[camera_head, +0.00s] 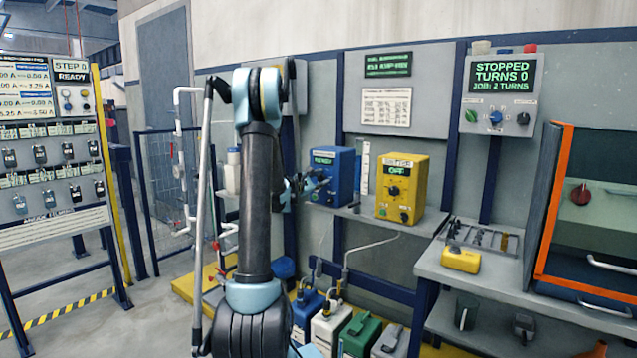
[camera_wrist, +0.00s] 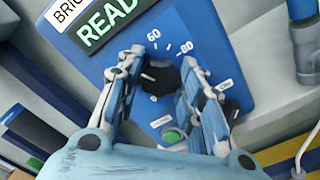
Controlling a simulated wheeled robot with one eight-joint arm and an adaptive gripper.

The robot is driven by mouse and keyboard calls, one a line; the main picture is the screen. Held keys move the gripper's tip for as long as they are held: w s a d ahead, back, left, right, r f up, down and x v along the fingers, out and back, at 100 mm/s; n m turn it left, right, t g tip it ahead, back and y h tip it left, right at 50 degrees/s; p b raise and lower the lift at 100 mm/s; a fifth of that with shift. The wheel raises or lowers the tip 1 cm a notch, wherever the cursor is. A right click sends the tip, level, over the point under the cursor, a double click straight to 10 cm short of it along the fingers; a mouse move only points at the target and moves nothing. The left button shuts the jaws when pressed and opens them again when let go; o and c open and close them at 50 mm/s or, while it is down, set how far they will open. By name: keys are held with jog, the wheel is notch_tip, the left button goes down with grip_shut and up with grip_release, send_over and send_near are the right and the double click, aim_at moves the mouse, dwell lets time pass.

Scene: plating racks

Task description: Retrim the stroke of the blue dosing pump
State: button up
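The blue dosing pump (camera_head: 343,172) sits on the wall shelf in the head view, with a lit green display on its front. In the wrist view its blue face (camera_wrist: 204,50) is close, and the display (camera_wrist: 108,22) shows "READ", cut off by the frame. A black stroke knob (camera_wrist: 158,81) sits on a scale with 60 and 80 legible. Its pale pointer mark faces left. My gripper (camera_wrist: 160,62) is open, its two fingers on either side of the knob with gaps visible. My gripper also shows beside the pump in the head view (camera_head: 314,184).
A second black knob (camera_wrist: 231,100) by an "ON" label and a green button (camera_wrist: 173,136) lie close to my right finger. A yellow pump (camera_head: 402,188) showing "OFF" stands right of the blue one. A panel (camera_head: 502,96) reads "STOPPED TURNS 0, JOB: 2 TURNS".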

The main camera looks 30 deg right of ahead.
jog(key=shift+m, duration=0.5)
jog(key=m, duration=0.5)
jog(key=shift+s+f+m, duration=0.1)
jog(key=shift+f+m, duration=0.05)
jog(key=shift+m, duration=0.15)
jog(key=m, duration=0.6)
jog(key=shift+s+f, duration=0.1)
jog(key=shift+f, duration=0.05)
jog(key=shift+m, duration=0.3)
jog(key=o, duration=1.1)
jog(key=shift+f, duration=0.15)
jog(key=shift+c, duration=0.2)
